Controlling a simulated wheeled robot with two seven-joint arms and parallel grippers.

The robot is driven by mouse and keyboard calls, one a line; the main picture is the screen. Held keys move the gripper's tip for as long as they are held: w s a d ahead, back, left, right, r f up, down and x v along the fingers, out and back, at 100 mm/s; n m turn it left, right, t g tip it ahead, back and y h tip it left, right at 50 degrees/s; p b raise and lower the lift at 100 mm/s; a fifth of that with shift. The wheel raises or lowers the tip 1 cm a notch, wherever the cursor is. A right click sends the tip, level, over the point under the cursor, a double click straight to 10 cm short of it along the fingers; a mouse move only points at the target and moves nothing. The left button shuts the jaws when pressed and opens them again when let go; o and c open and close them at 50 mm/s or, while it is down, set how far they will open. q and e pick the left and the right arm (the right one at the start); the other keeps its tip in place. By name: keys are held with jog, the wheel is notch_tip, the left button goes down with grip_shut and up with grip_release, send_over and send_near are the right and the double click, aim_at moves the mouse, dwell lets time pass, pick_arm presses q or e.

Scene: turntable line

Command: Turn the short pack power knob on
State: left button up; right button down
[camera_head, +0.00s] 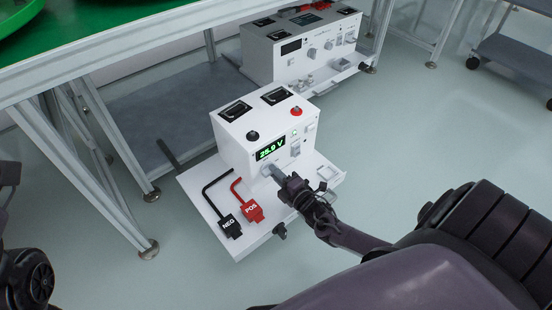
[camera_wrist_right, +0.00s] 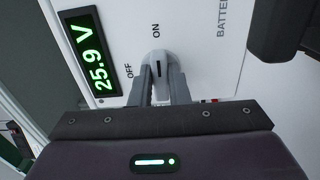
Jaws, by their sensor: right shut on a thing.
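The short white power pack (camera_head: 240,155) stands on a low white shelf, its lit green display (camera_head: 270,149) reading 25.9 V. My right gripper (camera_head: 274,172) reaches its front panel from the lower right. In the wrist view my right gripper (camera_wrist_right: 159,88) is shut on the grey power knob (camera_wrist_right: 158,62), one finger on each side. The knob's dark mark lines up with the ON label (camera_wrist_right: 156,30); the OFF label (camera_wrist_right: 129,71) is to the left. In the head view the fingers largely hide the knob. My left gripper is out of view.
Black NEG (camera_head: 230,226) and red POS (camera_head: 252,211) connectors lie on the shelf (camera_head: 200,205) in front of the pack. A second, larger white unit (camera_head: 300,62) stands behind. A green-topped table (camera_head: 120,40) is at upper left.

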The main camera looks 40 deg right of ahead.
jog(key=c, duration=1.4)
grip_release()
jog(key=s+p, duration=0.1)
jog(key=s, duration=0.1)
jog(key=s+p, duration=0.1)
jog(key=s, duration=0.2)
jog(key=s+p, duration=0.1)
jog(key=s, duration=0.2)
jog(key=shift+d, duration=0.3)
jog(key=shift+w, duration=0.1)
